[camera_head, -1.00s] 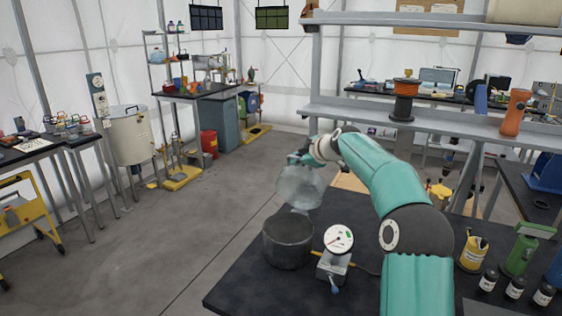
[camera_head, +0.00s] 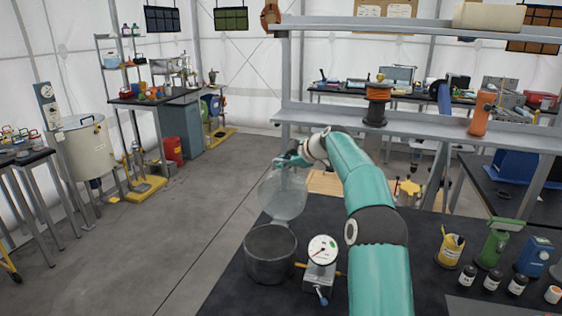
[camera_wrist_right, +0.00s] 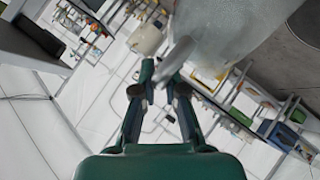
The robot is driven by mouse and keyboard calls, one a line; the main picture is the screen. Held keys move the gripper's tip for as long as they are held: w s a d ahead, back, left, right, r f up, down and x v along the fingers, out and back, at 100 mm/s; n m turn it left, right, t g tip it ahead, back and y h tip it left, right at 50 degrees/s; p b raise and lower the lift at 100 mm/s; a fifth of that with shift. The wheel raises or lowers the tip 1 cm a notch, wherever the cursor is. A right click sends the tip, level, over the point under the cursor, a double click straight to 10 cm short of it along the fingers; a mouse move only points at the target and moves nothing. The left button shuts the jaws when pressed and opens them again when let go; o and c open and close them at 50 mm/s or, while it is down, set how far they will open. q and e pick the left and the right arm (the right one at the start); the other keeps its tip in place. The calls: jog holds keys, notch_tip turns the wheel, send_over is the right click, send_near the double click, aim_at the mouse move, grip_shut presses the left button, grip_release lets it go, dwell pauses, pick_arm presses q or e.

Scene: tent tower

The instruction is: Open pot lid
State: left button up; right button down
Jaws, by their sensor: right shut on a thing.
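A dark grey pot (camera_head: 270,268) stands uncovered on the dark workbench (camera_head: 235,295), beside a white-faced gauge (camera_head: 322,249). A translucent lid (camera_head: 283,197) is held tilted, nearly on edge, above and behind the pot. My right gripper (camera_head: 290,160) is at the lid's upper edge and is shut on it. In the right wrist view the gripper (camera_wrist_right: 163,72) shows with the pale lid (camera_wrist_right: 215,35) filling the upper middle. Part of the pot (camera_wrist_right: 295,60) shows at the right there. The exact grip is partly hidden. My left gripper is not in view.
A metal shelf (camera_head: 440,130) with an orange spool (camera_head: 376,104) stands behind my right arm. A yellow cup (camera_head: 450,250), a green device (camera_head: 497,243) and several small bottles stand at the bench's right. Open floor lies left of the bench.

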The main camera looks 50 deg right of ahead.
jog(key=c, duration=1.2)
grip_release()
jog(key=v, duration=1.2)
